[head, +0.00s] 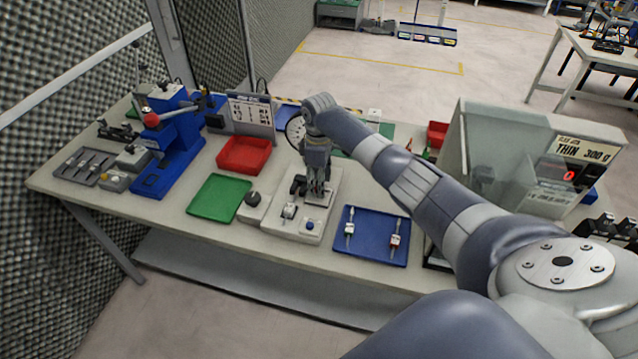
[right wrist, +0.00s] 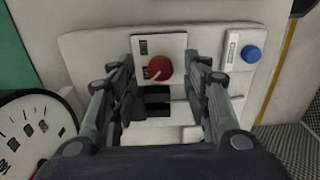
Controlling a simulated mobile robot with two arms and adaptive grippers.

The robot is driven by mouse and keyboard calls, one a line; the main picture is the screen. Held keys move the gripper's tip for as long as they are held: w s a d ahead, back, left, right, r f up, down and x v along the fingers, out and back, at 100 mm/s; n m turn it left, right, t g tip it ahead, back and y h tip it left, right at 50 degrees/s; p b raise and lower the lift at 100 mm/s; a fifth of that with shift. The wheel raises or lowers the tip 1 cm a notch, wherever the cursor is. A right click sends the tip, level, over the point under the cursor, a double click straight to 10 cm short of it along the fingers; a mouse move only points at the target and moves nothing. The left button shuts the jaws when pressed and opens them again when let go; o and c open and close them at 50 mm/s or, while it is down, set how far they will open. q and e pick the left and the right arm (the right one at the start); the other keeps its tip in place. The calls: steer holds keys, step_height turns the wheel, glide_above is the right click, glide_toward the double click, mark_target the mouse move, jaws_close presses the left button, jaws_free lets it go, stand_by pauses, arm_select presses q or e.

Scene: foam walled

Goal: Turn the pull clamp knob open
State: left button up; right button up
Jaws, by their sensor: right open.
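The red clamp knob (right wrist: 160,68), with a pale pointer line, sits on a white plate of the pull fixture (right wrist: 95,45). In the head view the fixture (head: 325,215) stands near the table's front edge; I cannot make out the red knob there. My right gripper (head: 317,182) is over the fixture, pointing down. In the right wrist view its open fingers (right wrist: 160,80) show on either side of the knob, with clear gaps. I cannot tell whether the tips reach down around it. A dark slot lies below the knob in that view. My left gripper is not in view.
A dial gauge (right wrist: 30,130) stands close beside the gripper. A blue button (right wrist: 250,54) is on the fixture. A blue tray (head: 371,248) with two small parts lies right of it, a green tray (head: 219,190) and red bin (head: 245,148) left. A clear-sided machine (head: 500,160) stands right.

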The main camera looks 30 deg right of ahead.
step_height(320, 180, up, 11)
stand_by(0.3)
steer(key=shift+f, duration=0.15)
stand_by(0.3)
